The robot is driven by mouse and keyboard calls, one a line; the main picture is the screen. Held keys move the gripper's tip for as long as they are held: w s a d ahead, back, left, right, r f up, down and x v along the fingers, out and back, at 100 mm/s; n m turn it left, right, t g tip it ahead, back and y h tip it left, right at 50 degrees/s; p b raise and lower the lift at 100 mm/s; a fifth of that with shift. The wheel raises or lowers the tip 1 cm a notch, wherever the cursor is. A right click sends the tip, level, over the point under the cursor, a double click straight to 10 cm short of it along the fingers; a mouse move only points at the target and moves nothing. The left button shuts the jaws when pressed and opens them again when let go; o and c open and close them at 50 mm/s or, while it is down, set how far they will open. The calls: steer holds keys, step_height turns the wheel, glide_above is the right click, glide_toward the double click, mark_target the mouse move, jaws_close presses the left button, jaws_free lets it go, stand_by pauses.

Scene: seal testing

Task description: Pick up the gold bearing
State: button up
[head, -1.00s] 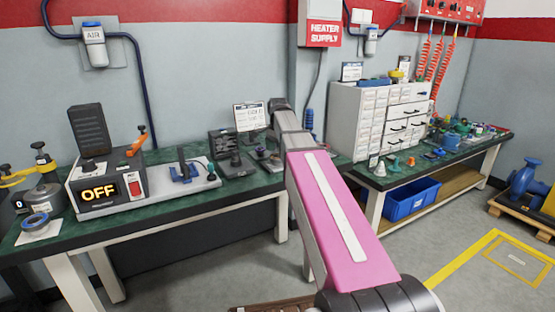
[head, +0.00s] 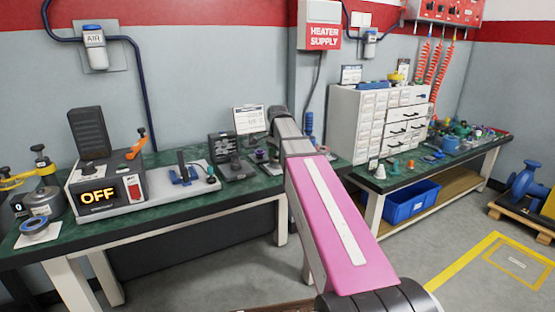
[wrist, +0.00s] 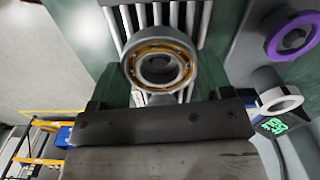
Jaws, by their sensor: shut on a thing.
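The gold bearing (wrist: 160,64), a grey metal ring with a gold-coloured cage inside, fills the upper middle of the wrist view. The bearing's face is turned toward the wrist camera. The lower part of its rim is close to the gripper's dark body. In the head view my pink arm reaches over the back of the left bench, and the gripper and bearing are hidden behind it.
A purple ring (wrist: 291,36) and a white ring-shaped part (wrist: 279,98) lie to the right in the wrist view. A grey ribbed surface (wrist: 190,20) is behind the bearing. The green left bench (head: 150,222) carries a heater unit (head: 107,185). A blue bin (head: 410,202) sits under the right bench.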

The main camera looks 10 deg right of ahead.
steer(key=r, duration=0.4)
steer(key=shift+a+r, duration=0.1)
steer(key=shift+a, duration=0.1)
steer(key=s+a+r, duration=0.4)
steer(key=a+r, duration=0.2)
steer(key=a, duration=0.4)
steer(key=shift+s+a+r, duration=0.2)
steer(key=shift+s+r, duration=0.05)
steer(key=shift+s, duration=0.05)
